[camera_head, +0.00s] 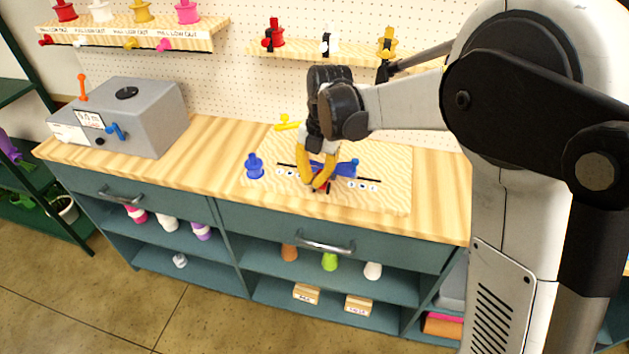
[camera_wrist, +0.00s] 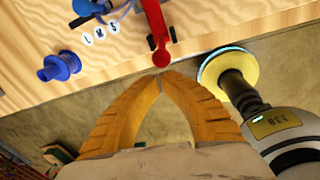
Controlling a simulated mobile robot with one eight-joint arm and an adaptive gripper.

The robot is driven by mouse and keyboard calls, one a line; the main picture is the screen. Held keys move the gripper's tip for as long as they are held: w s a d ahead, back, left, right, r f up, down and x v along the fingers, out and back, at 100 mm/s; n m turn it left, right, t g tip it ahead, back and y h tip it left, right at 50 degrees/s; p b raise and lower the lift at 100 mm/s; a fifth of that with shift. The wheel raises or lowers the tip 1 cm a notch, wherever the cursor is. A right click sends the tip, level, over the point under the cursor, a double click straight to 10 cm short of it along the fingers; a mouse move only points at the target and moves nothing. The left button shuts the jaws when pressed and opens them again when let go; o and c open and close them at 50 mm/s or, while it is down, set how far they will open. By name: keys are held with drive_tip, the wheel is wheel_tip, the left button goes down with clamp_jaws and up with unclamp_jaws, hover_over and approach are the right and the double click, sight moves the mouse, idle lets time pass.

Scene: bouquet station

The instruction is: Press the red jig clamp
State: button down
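The red jig clamp (camera_wrist: 154,22) shows in the wrist view as a red lever with a round knob at its end. In the head view only a small red bit of it shows by the fingertips; my gripper hides most of the rest. My gripper (camera_head: 319,187) has two orange fingers over the front of the wooden jig board (camera_head: 392,188). In the wrist view the fingertips (camera_wrist: 160,80) meet with nothing seen between them. They appear just beside the lever's knob, and I cannot tell whether they touch it. A blue part (camera_head: 346,168) lies on the board behind the fingers.
A blue spool-shaped piece (camera_head: 254,168) stands at the board's left. A yellow lever (camera_head: 288,125) is at its back edge. A grey machine (camera_head: 145,110) stands at the counter's left end. Shelves with coloured pieces (camera_head: 150,30) hang behind. The counter between machine and board is clear.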

drive_tip(key=shift+w+d+r, duration=0.2)
drive_tip(key=shift+w+r, duration=0.1)
drive_tip(key=shift+w, duration=0.15)
drive_tip(key=shift+w+p, duration=0.1)
drive_tip(key=shift+p, duration=0.2)
